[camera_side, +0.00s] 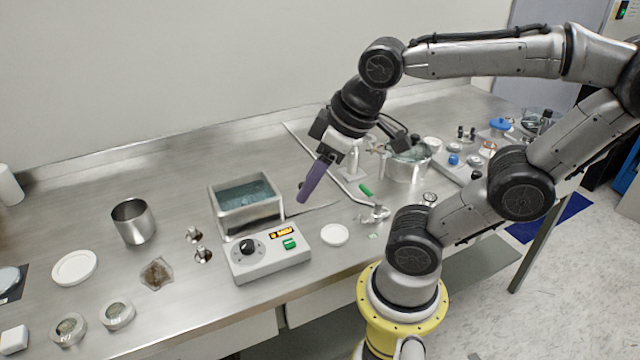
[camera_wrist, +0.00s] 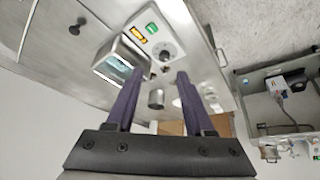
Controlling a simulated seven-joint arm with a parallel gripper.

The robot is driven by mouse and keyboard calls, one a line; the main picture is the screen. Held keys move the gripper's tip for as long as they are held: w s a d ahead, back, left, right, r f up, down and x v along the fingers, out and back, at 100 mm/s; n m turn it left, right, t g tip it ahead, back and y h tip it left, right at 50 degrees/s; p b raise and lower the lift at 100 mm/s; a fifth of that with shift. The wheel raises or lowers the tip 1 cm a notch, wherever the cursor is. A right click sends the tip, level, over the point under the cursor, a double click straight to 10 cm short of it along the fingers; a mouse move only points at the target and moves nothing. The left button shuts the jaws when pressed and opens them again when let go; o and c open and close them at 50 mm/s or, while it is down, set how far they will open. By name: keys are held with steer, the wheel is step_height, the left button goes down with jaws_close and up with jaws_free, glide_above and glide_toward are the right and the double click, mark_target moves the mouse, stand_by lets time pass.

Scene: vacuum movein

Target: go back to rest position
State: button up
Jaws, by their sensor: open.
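My gripper (camera_side: 310,184) has purple fingers and hangs over the steel bench, above and to the right of the square water bath. In the wrist view my gripper (camera_wrist: 158,76) shows two purple fingers spread apart with nothing held between them. The water bath (camera_side: 246,226), a square metal basin with bluish liquid, stands behind the white control box (camera_side: 268,254) with its black knob and green switch. Both the water bath (camera_wrist: 118,82) and the control box (camera_wrist: 160,38) also show in the wrist view. My fingers are apart from both.
A metal beaker (camera_side: 133,222), a white dish (camera_side: 75,268) and several small items lie on the left of the bench (camera_side: 60,205). A round white lid (camera_side: 334,235) lies right of the control box. A metal pot (camera_side: 408,168) and crowded glassware stand at the right. Space above the left bench is free.

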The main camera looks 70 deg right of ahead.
steer(key=shift+s+a+f+m, duration=0.1)
steer(key=shift+s+f+m, duration=0.1)
steer(key=shift+s, duration=0.2)
steer(key=shift+s+a+f+m, duration=0.1)
steer(key=shift+s+f+m, duration=0.1)
steer(key=shift+s, duration=0.2)
